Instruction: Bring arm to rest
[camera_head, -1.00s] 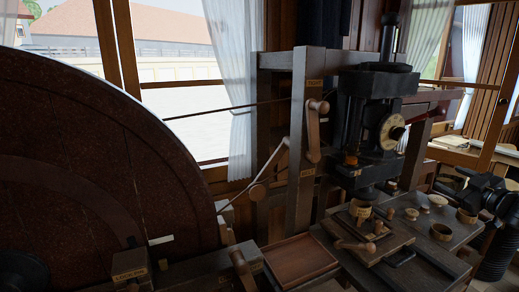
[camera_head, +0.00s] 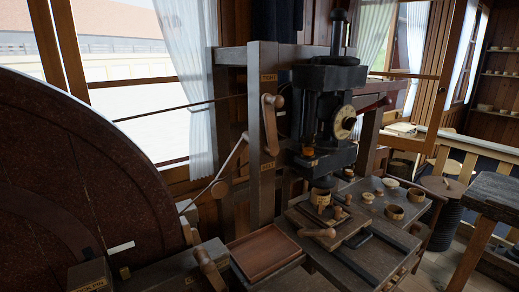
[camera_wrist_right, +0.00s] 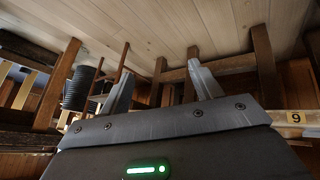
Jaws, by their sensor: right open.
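My right gripper (camera_wrist_right: 160,58) shows in the right wrist view, its two grey fingers spread well apart with nothing between them. Past the fingers are wooden legs and beams and a plank surface, none touching the fingers. Neither of my arms shows in the head view, and my left gripper is in no view.
A dark press (camera_head: 325,115) stands on a wooden bench (camera_head: 385,255) with small turned wooden rings (camera_head: 394,212). A large brown wheel (camera_head: 70,185) fills the left. An empty wooden tray (camera_head: 265,252) sits in front.

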